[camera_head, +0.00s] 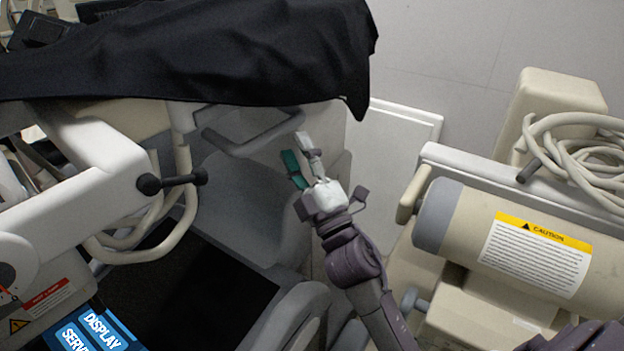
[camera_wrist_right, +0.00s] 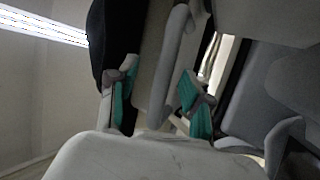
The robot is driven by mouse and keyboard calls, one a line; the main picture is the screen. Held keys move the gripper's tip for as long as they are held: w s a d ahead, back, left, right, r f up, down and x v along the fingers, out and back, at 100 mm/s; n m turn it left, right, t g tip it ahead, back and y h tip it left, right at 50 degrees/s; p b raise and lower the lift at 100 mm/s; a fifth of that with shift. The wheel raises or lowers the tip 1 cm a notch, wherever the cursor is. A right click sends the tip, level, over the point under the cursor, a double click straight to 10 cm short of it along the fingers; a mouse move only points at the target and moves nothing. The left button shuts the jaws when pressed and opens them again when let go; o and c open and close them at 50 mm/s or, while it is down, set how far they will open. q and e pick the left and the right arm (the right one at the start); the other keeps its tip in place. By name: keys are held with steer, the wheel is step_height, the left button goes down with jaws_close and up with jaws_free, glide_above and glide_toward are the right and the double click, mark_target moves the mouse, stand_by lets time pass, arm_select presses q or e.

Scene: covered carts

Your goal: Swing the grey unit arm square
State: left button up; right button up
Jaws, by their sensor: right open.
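The covered grey unit (camera_head: 225,185) stands left of centre in the head view. A grey bar handle (camera_head: 258,148) juts from it under the black cover. Which part is the unit's arm is not certain; this bar looks likely. My right gripper (camera_head: 298,160) is open, just right of the bar's end, its green pads showing. In the right wrist view, the bar (camera_wrist_right: 160,75) appears between the two open fingers (camera_wrist_right: 160,98), beyond or between the pads; I cannot tell which. No contact is clear. My left gripper is not in view.
A black cloth (camera_head: 200,50) drapes over the unit's top. A white jointed arm with a black knob (camera_head: 173,181) is at left. A cream cart with a caution-labelled cylinder (camera_head: 460,225) and coiled hose (camera_head: 590,150) stands at right. Bare floor (camera_head: 450,50) shows at the back.

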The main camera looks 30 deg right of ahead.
steer(key=v, duration=0.8)
steer(key=shift+r, duration=0.1)
